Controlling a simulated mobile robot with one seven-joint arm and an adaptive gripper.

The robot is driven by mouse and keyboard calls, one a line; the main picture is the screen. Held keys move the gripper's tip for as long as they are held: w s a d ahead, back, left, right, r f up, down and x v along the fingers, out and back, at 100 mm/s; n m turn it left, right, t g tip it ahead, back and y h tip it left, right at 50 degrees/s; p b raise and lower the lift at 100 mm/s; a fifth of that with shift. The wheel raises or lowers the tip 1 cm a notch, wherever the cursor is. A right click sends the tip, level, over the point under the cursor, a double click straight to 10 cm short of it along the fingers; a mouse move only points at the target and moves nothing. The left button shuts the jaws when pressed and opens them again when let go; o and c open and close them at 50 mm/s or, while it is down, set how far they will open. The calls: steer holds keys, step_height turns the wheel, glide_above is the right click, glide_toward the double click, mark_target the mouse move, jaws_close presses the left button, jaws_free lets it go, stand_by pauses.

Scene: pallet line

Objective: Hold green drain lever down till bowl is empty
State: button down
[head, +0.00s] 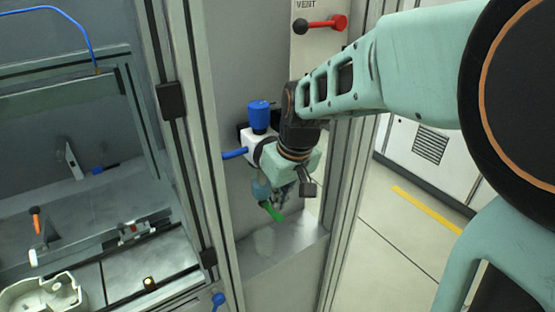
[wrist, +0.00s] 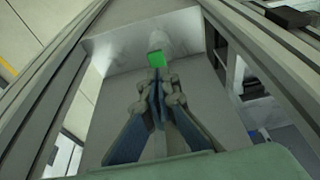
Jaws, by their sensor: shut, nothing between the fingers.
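The green drain lever (head: 272,212) slants down to the right under the air unit's bowl (head: 260,189), which looks bluish and clear. My gripper partly hides the bowl, and I cannot read a liquid level in it. My gripper (head: 281,196) is shut and empty, pointing down right at the lever. In the wrist view the shut fingertips (wrist: 158,84) lie just below the green lever end (wrist: 157,60) in the picture. They look to touch or nearly touch it; I cannot tell which.
The unit's blue knob (head: 259,117) stands above the bowl, with a blue hose at its left. A metal shelf (head: 285,243) lies below, with a pale patch on it. Frame posts (head: 350,190) stand close on both sides. A red-handled vent valve (head: 338,22) is above.

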steer(key=shift+f+b, duration=0.5)
steer(key=shift+f, duration=0.5)
